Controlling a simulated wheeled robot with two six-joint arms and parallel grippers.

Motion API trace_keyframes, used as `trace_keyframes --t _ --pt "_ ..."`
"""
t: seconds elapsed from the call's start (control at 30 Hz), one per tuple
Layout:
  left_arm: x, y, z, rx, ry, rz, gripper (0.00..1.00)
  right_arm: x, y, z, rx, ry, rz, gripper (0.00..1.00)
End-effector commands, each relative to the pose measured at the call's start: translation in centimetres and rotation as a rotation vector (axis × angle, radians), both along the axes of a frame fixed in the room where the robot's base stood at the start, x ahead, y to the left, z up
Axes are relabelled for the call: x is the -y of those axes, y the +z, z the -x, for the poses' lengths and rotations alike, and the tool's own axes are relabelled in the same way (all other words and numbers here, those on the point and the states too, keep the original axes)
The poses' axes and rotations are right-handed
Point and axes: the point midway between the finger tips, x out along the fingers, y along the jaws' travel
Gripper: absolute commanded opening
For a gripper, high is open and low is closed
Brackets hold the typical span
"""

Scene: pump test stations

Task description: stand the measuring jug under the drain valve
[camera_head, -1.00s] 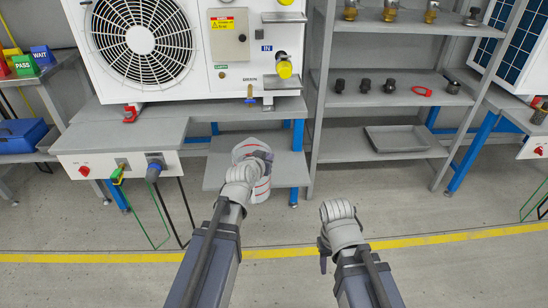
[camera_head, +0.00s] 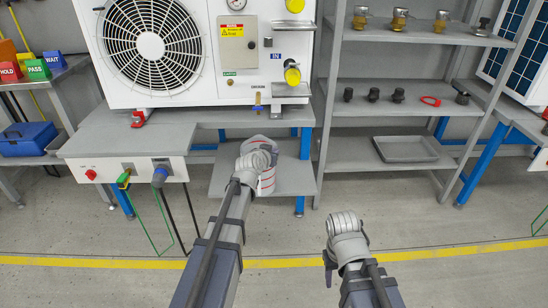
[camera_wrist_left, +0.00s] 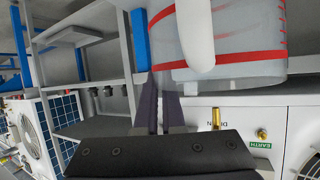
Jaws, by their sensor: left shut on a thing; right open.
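The measuring jug (camera_head: 267,184) is translucent with red bands. In the head view it is partly hidden behind my left gripper (camera_head: 257,160), in front of the low shelf under the bench. My left gripper is shut on the jug. In the left wrist view the jug (camera_wrist_left: 235,42) fills the top right, its pale handle (camera_wrist_left: 195,35) near my gripper fingers (camera_wrist_left: 165,105). The drain valve (camera_head: 258,105), with a blue lever, hangs above the jug at the unit's lower edge. I cannot tell whether the jug touches the shelf. My right gripper (camera_head: 343,225) is open and empty over the floor.
The low shelf (camera_head: 228,180) sits between blue legs under the bench (camera_head: 130,135). A grey rack (camera_head: 385,150) with fittings and a tray (camera_head: 405,150) stands to the right. Green and black cables hang at the left. The floor in front is clear.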

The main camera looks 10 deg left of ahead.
Motion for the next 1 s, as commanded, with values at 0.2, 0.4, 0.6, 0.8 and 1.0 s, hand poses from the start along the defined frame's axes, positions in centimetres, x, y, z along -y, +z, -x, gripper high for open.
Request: trace_keyframes --t 0.2,0.4,0.6,0.8,1.0 --pt "-0.6 -0.2 -2.3 0.001 0.0 0.001 0.0 0.0 -0.2 0.0 0.0 -0.001 0.0 0.5" --pt "-1.1 -0.3 -4.1 0.001 0.0 0.0 0.0 0.0 -0.3 0.0 0.0 -0.001 0.0 0.5" --pt "-1.6 -0.3 -5.7 0.001 0.0 0.0 0.0 0.0 -0.4 0.0 0.0 -0.001 0.0 0.5" --pt "-1.9 -0.4 -6.7 0.001 0.0 0.0 0.0 0.0 -0.4 0.0 0.0 -0.001 0.0 0.5" --pt "-2.0 -0.4 -7.0 0.001 0.0 0.0 0.0 0.0 -0.4 0.0 0.0 -0.001 0.0 0.5"
